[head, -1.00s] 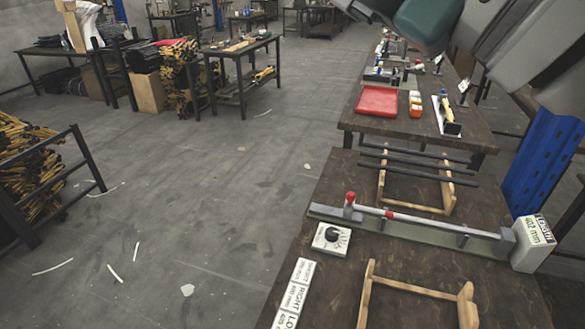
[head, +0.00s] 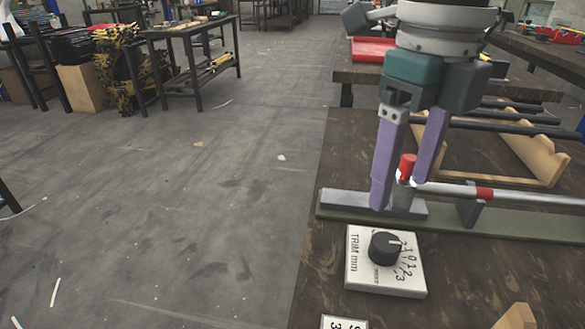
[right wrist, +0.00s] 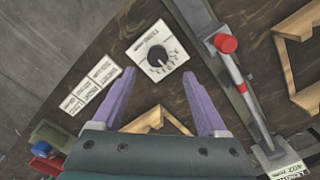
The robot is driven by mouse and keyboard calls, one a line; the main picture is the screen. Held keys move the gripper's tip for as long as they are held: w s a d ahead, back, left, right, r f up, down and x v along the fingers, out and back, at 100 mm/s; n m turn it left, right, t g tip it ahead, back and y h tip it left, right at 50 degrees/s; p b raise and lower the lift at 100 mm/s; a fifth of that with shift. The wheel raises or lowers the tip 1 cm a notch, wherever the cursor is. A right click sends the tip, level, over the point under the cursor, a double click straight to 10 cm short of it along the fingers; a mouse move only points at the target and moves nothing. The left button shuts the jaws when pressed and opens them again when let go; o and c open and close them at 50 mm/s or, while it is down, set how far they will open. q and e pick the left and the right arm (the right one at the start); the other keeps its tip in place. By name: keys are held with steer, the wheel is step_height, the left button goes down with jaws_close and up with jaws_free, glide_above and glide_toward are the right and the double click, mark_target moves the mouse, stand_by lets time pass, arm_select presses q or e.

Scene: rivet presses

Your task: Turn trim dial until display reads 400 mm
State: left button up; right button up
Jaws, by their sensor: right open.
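The trim dial is a black round knob (head: 385,248) on a white square plate (head: 372,285) marked "TRIM mm", lying on the dark bench. The knob also shows in the right wrist view (right wrist: 157,55). My right gripper (head: 402,194) points down with its two purple fingers apart and empty. In the head view it appears above and behind the dial, in front of part of the rail. In the right wrist view the dial lies beyond the open fingertips (right wrist: 159,72). The display (right wrist: 292,173) is partly cut off and appears to read 402 mm. My left gripper is out of view.
The rail (head: 470,225) with a red-topped lever (head: 407,165) runs close behind the dial. A wooden rack (head: 535,155) stands behind it. Printed label cards (right wrist: 90,90) and another wooden frame (right wrist: 160,120) lie on the bench.

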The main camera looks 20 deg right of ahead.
mark_target(387, 241)
steer(key=f, duration=0.3)
steer(key=f+b, duration=0.1)
steer(key=f, duration=0.5)
steer(key=shift+s+a, duration=0.1)
steer(key=shift+s, duration=0.2)
jaws_close()
